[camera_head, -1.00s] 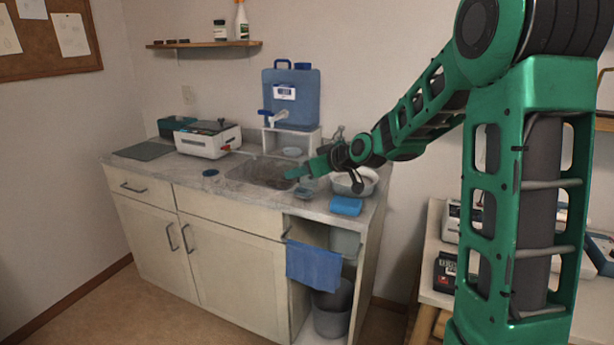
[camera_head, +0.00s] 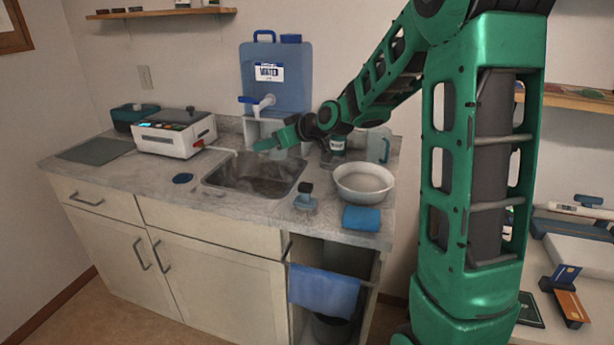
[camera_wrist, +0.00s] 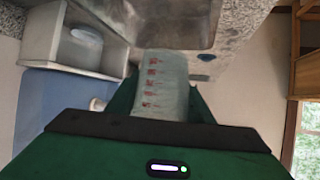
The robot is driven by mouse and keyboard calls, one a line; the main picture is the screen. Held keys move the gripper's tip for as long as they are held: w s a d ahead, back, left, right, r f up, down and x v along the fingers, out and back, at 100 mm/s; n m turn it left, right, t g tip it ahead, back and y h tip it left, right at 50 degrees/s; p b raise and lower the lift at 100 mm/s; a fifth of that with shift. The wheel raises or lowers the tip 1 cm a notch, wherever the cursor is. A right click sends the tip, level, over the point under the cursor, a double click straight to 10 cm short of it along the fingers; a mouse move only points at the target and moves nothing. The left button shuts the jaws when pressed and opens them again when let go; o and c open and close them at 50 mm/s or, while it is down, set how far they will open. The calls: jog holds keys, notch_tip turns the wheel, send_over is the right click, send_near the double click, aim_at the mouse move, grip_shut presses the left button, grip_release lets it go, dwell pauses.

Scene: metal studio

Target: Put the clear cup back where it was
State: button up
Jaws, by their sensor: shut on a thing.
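The clear cup (camera_wrist: 163,75) shows in the wrist view, with red marks down its side. My gripper (camera_wrist: 160,104) is shut on it, one green finger on each side. In the head view my gripper (camera_head: 268,144) is over the back edge of the sink (camera_head: 255,176), in front of the white stand (camera_head: 251,131). I cannot make out the cup clearly there. The blue water container (camera_head: 276,82) with its white tap (camera_head: 262,104) stands on that stand.
A white bowl (camera_head: 364,182) and a folded blue cloth (camera_head: 361,218) are on the right of the counter. A white device (camera_head: 174,134) is at left. The front left counter is mostly clear.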

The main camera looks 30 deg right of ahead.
send_over(308, 179)
notch_tip(308, 179, down, 7)
jog(key=shift+w+r, duration=0.15)
jog(key=shift+f, duration=2)
jog(key=shift+f, duration=0.1)
jog(key=o, duration=1.1)
jog(key=v, duration=1.2)
